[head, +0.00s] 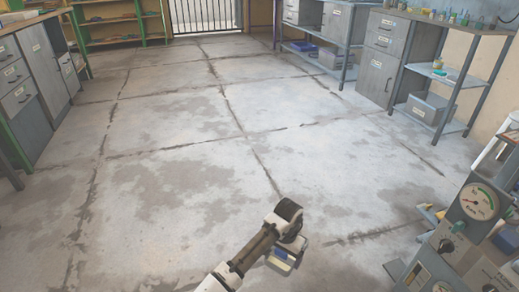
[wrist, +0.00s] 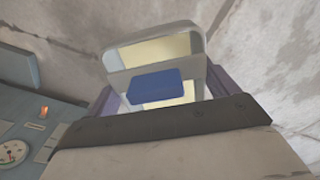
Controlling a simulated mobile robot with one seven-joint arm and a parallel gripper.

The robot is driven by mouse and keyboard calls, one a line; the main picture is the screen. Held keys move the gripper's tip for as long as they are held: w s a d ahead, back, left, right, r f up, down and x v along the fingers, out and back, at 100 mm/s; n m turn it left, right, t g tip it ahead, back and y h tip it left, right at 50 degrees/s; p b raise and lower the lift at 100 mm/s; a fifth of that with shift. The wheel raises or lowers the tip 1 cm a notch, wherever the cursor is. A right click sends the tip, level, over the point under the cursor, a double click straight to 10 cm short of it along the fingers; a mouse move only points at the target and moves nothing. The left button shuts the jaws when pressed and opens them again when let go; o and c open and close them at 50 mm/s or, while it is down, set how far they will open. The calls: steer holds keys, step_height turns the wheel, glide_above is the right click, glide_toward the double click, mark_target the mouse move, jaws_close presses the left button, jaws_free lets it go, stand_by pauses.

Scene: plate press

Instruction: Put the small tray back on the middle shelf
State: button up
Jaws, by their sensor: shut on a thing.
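The small tray (wrist: 190,38) is grey with rounded corners, with cream areas and a blue block (wrist: 155,86) inside it. My gripper (wrist: 162,95) is shut on the tray, its fingers partly hidden at either side. In the head view my gripper (head: 289,243) holds the tray (head: 280,265) out over the floor, near the bottom of the picture. The shelf rack at the right has a middle shelf (head: 428,70) carrying a few small items, well away from my gripper.
A grey control panel with a gauge (head: 479,201) stands at the lower right. A grey bin (head: 427,107) sits on the rack's low shelf. Grey cabinets (head: 30,80) line the left, and green-framed shelves (head: 110,30) stand at the back. The middle floor (head: 190,130) is clear.

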steer(key=w+a+r+n+p, duration=0.1)
steer(key=a+r+n, duration=0.3)
steer(key=a, duration=0.5)
steer(key=s+r+n+p, duration=0.3)
steer(key=s+r+p, duration=0.3)
steer(key=p, duration=1.6)
steer(key=shift+d+r, duration=0.3)
steer(key=shift+r, duration=0.5)
steer(key=shift+s, duration=0.1)
